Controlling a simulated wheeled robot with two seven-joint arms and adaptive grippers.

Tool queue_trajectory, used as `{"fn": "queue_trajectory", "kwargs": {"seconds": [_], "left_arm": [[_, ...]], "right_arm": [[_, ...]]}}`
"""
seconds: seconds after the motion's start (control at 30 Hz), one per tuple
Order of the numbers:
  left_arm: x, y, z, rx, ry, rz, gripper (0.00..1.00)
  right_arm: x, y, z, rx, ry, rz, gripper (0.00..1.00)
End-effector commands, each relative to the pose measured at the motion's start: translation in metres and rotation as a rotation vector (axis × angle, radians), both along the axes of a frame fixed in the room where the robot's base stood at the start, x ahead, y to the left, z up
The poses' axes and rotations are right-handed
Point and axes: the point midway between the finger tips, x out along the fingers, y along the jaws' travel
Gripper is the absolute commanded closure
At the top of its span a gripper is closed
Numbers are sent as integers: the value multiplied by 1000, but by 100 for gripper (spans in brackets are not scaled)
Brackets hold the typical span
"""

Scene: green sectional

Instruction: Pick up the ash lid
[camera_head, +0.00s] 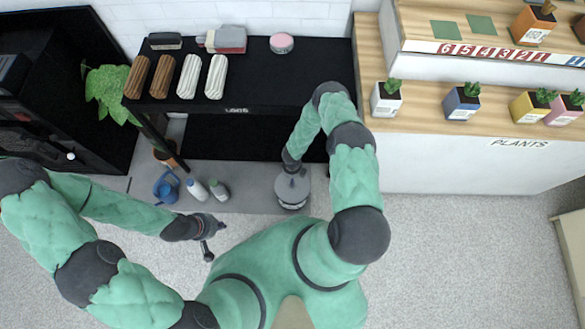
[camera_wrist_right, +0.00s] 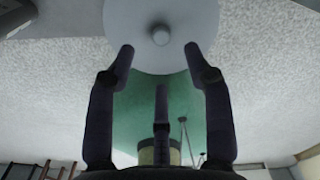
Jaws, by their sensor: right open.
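The ash lid (camera_head: 292,188) is a round grey disc with a small knob, on a grey round bin standing on the low grey platform. In the right wrist view the lid (camera_wrist_right: 185,18) fills the top middle, its knob centred between the fingers. My right gripper (camera_wrist_right: 160,58) is open with its fingers spread and nothing between them. In the head view the right wrist comes down over the lid's far edge and partly hides it. Whether any finger touches the lid, I cannot tell. My left gripper (camera_head: 213,240) is open and empty, low left of the bin.
A blue watering can (camera_head: 166,187) and two bottles (camera_head: 197,190) stand left of the bin on the platform (camera_head: 250,199). The black shelf (camera_head: 270,88) above holds log bundles (camera_head: 189,76). A plant counter (camera_head: 440,165) is at right.

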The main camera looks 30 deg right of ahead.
Motion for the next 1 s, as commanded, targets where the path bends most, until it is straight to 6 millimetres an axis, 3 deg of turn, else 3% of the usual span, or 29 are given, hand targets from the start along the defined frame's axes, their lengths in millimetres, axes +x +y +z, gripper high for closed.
{"fn": "queue_trajectory", "kwargs": {"seconds": [0.1, 0.47, 0.73, 1.0], "left_arm": [[0, 0, -11, 0, 0, 0, 100], [0, 0, -20, 0, 0, 0, 100], [0, 0, -41, 0, 0, 0, 100], [0, 0, -42, 0, 0, 0, 100]], "right_arm": [[-1, 0, -21, 1, 1, -2, 48], [-3, 1, -43, 2, 2, -4, 48], [-7, 2, -81, 2, 1, -6, 48], [-6, 2, -84, 2, 1, -5, 48]]}}
